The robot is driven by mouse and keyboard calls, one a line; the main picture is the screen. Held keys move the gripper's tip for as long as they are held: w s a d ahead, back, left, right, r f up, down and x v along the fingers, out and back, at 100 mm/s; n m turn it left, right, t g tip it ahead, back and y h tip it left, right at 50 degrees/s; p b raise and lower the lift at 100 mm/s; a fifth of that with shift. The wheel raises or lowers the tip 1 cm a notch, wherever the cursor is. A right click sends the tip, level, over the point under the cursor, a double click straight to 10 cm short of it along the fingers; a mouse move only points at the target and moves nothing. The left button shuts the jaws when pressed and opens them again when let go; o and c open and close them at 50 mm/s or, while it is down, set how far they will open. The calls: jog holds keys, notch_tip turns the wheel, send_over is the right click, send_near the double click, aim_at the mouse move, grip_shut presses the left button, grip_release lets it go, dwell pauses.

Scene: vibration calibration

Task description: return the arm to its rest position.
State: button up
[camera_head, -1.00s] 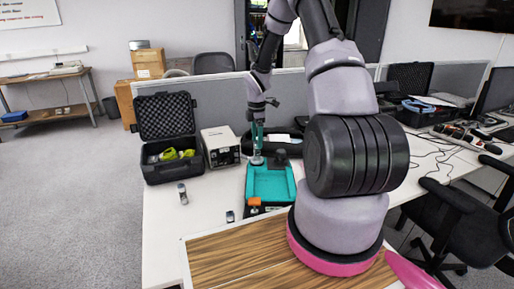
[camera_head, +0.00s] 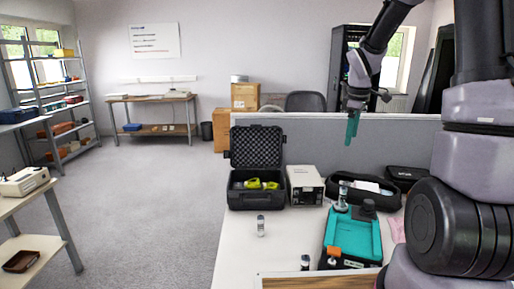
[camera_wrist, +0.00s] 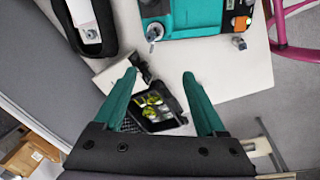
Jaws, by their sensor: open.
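My arm comes in from the right side of the head view, with its thick dark joint close to the camera. My gripper (camera_head: 351,128) is raised in front of the grey partition, above and behind the desk, its teal fingers pointing down. In the wrist view my gripper (camera_wrist: 160,77) shows two teal fingers spread apart with nothing between them. The teal device (camera_head: 352,235) sits on the white desk below, well apart from the fingers. A small metal cylinder (camera_head: 342,198) stands upright at its back left.
A black case (camera_head: 257,195) stands open beside a white instrument box (camera_head: 305,186) and a black pouch (camera_head: 360,192). A small vial (camera_head: 261,226) stands on the desk. The grey partition (camera_head: 330,130) runs behind. Open carpet lies left, with a side table (camera_head: 62,225).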

jog(key=s+a+r+m+t+y, duration=0.1)
jog(key=s+a+r+m+t, duration=0.1)
jog(key=s+r+m, duration=0.5)
jog(key=s+a+r+m+t+y, duration=0.1)
jog(key=s+a+r+m+t, duration=0.2)
jog(key=s, duration=1.4)
notch_tip(320, 180, up, 6)
jog(key=a+m, duration=0.2)
jog(key=m, duration=0.3)
jog(key=shift+s, duration=0.15)
